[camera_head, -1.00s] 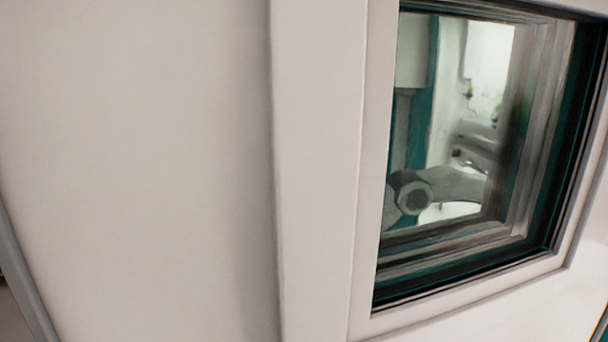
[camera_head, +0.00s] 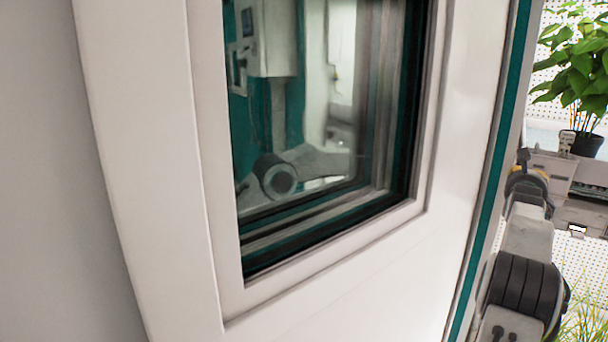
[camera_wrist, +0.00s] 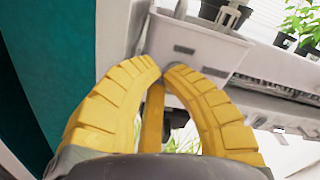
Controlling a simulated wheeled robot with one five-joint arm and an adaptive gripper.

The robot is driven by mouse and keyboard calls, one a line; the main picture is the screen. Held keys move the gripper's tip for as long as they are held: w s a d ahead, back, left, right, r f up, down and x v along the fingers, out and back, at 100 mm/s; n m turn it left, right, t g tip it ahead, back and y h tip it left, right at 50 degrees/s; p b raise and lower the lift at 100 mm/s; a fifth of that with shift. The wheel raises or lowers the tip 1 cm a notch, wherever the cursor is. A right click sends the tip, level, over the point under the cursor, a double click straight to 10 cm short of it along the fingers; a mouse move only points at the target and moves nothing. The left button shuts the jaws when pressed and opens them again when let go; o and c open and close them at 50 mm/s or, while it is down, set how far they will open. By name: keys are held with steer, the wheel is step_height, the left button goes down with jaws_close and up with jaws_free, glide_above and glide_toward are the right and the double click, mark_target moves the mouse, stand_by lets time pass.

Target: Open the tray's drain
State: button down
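In the wrist view, the yellow ridged fingers of my gripper (camera_wrist: 162,69) curve in until their tips nearly meet. The tips are at the lower left corner of a pale box (camera_wrist: 222,52) with dark slots on its front. A small grey rounded part shows just behind the tips, and I cannot tell whether they touch it. The box joins a long pale tray edge (camera_wrist: 275,88) running to the right. I cannot make out a drain handle for certain. In the head view, my gripper is a small yellow patch (camera_head: 530,172) beside the pale tray parts (camera_head: 552,172).
A white door (camera_head: 130,150) with a dark-framed window (camera_head: 300,110) fills most of the head view. Its teal edge (camera_head: 490,170) stands close to my arm. A leafy plant in a black pot (camera_head: 582,145) stands at right. A teal panel (camera_wrist: 45,60) lies left of my gripper.

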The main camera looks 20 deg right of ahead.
steer(key=b+v, duration=0.3)
steer(key=b, duration=0.1)
steer(key=shift+s+a, duration=0.2)
steer(key=shift+a, duration=0.15)
